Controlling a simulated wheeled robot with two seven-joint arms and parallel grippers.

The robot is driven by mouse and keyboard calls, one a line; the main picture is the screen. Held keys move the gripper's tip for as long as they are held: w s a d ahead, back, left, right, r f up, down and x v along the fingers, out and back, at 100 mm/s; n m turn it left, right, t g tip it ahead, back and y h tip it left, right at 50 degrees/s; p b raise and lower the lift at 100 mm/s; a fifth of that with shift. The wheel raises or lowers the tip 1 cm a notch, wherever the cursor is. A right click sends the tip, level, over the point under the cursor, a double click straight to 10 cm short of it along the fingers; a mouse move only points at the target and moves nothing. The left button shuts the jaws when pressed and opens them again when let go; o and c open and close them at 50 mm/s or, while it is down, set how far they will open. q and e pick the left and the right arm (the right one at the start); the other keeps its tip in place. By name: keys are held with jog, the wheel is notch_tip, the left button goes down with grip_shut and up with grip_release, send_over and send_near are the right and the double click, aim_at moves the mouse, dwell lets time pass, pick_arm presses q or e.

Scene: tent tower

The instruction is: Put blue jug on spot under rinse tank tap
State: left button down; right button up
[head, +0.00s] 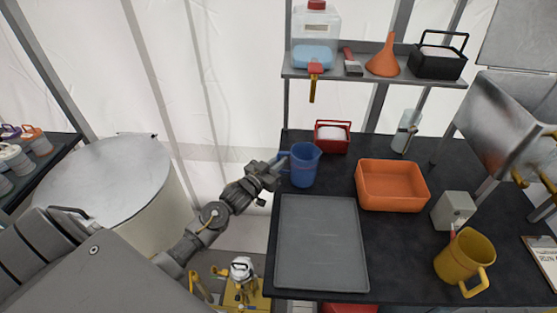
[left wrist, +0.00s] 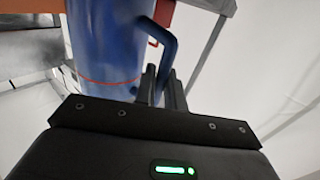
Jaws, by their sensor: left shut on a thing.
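The blue jug (head: 304,168) stands upright at the back left of the dark table (head: 345,172); whether its base touches the table is unclear. My left gripper (head: 277,166) is shut on the handle at its left. In the left wrist view, the fingers (left wrist: 158,88) close on the jug's handle, beside the blue body (left wrist: 104,45) with its red line. A metal tank (head: 505,122) at the right edge has brass taps (head: 519,179) below it. No marked spot under them can be made out. My right gripper is out of view.
A grey tray (head: 320,240) lies in front of the jug. A red caddy (head: 332,137), an orange bin (head: 391,185), a grey box (head: 453,210) and a yellow jug (head: 464,262) stand rightward. A shelf (head: 375,77) with a funnel (head: 384,58) overhangs the back. A clipboard (head: 543,258) lies far right.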

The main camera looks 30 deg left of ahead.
pick_arm(q)
jog(key=shift+f, duration=0.2)
jog(key=c, duration=1.5)
grip_release()
jog(key=shift+r, duration=0.1)
jog(key=shift+r, duration=0.25)
jog(key=s+b, duration=0.1)
jog(key=s, duration=0.3)
jog(key=s+a, duration=0.1)
jog(key=s, duration=0.3)
jog(key=s+b, duration=0.1)
jog(key=s, duration=0.3)
jog(key=shift+a+f+b, duration=0.1)
jog(key=shift+a+b, duration=0.25)
jog(key=shift+w, duration=0.1)
